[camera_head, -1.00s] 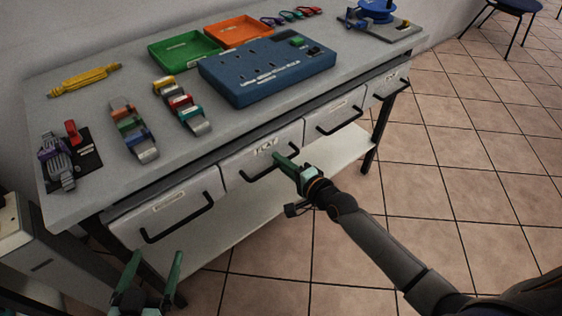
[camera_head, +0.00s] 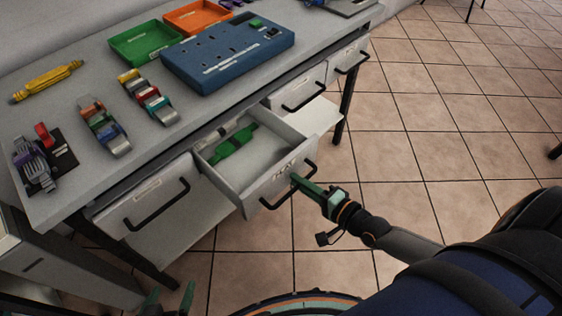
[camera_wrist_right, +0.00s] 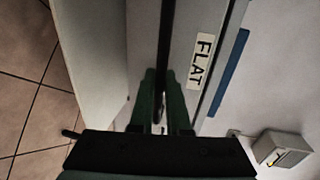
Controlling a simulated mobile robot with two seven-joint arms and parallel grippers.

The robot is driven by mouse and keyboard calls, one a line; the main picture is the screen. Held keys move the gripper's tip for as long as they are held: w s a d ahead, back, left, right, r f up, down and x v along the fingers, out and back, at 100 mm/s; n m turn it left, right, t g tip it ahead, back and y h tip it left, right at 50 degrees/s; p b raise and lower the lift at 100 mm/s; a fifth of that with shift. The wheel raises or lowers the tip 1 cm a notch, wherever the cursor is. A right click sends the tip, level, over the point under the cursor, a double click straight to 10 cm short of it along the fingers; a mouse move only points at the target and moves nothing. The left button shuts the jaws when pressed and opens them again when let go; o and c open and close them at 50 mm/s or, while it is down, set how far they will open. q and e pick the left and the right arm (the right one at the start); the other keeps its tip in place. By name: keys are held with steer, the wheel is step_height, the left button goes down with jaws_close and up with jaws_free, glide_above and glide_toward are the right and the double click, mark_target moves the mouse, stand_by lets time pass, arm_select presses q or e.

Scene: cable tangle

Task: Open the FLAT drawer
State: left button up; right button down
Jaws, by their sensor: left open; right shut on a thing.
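The FLAT drawer (camera_head: 262,160) is pulled out from under the workbench in the head view. Inside it lie a green item (camera_head: 233,147) and a pale item behind that. Its label shows in the right wrist view (camera_wrist_right: 200,61). My right gripper (camera_head: 299,183) is shut on the black drawer handle (camera_head: 283,197) at the drawer front; its fingers also show in the right wrist view (camera_wrist_right: 160,100). My left gripper (camera_head: 170,297) is open and empty at the bottom edge, partly out of view, below and apart from the bench.
A closed drawer (camera_head: 150,200) is at left; two more are at right.

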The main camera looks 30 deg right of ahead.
steer(key=f+v, duration=0.1)
steer(key=v, duration=0.5)
steer(key=shift+p, duration=0.4)
steer(key=shift+f, duration=0.1)
steer(key=c, duration=0.9)
jaws_free()
steer(key=shift+s, duration=0.1)
steer(key=p+v, duration=0.2)
steer(key=v, duration=1)
steer(key=shift+s+d, duration=0.1)
steer(key=shift+s, duration=0.15)
